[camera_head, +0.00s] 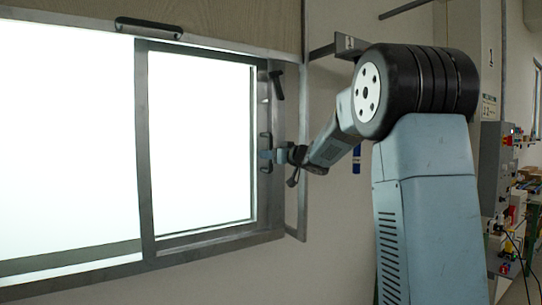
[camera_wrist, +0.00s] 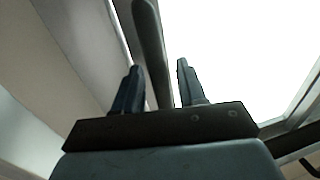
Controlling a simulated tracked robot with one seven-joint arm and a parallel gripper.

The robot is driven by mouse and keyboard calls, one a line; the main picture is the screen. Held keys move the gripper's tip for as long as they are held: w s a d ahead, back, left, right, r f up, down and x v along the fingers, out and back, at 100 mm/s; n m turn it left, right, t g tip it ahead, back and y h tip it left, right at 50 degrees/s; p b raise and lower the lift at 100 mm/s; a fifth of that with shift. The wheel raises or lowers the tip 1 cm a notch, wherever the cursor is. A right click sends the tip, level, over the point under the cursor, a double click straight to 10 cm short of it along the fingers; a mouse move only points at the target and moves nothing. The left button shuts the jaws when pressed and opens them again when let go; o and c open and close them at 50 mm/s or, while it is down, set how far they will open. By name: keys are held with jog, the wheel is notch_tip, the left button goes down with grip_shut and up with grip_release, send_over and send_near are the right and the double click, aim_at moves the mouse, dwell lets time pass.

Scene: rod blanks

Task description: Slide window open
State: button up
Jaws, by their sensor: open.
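The window has a grey metal frame with bright panes, and its right sash (camera_head: 145,150) stands inside the outer frame. A vertical dark bar handle (camera_head: 264,141) is on the sash's right side. My gripper (camera_head: 270,155) is at this handle, reaching in from the right. In the wrist view, my gripper (camera_wrist: 158,68) is open, with one finger on each side of the handle bar (camera_wrist: 150,38). The bar passes between the fingers, with a gap at least on the right. Whether it touches the left finger is unclear.
A black handle (camera_head: 148,27) is on the board above the window. A metal bracket (camera_head: 335,48) juts from the wall beside my arm. A grey cabinet (camera_head: 494,165) stands at the far right.

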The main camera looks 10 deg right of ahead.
jog(key=shift+c, duration=0.5)
grip_shut()
